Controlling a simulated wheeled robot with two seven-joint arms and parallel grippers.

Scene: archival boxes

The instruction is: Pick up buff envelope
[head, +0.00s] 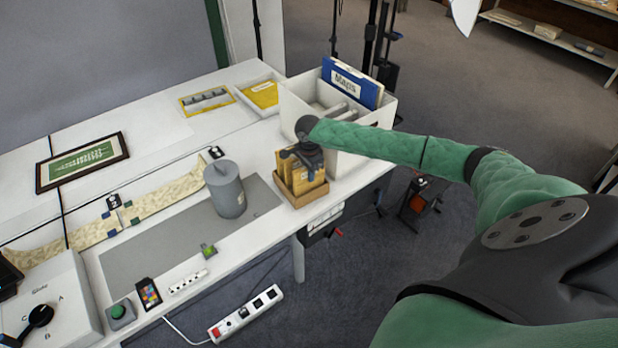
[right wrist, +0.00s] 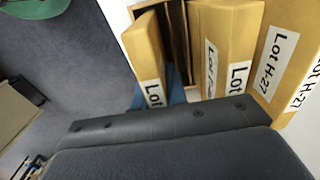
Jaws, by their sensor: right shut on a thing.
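Several buff envelopes (head: 311,186) stand upright in a small brown open box (head: 305,201) near the right end of the table. In the right wrist view they carry white labels reading "Lot H-27". My right gripper (head: 304,163) is above this box, pointing down. It is shut on one buff envelope (right wrist: 146,48), the leftmost in the right wrist view, where the blue fingertips (right wrist: 158,94) show at its sides. The lower part of the envelope is hidden, and I cannot tell whether it is clear of the box. My left gripper is not in view.
A white bin (head: 372,136) with a blue "Maps" folder (head: 352,82) stands right behind the box. A grey cylinder (head: 225,190) stands left of it. The grey mat (head: 150,255) has free room.

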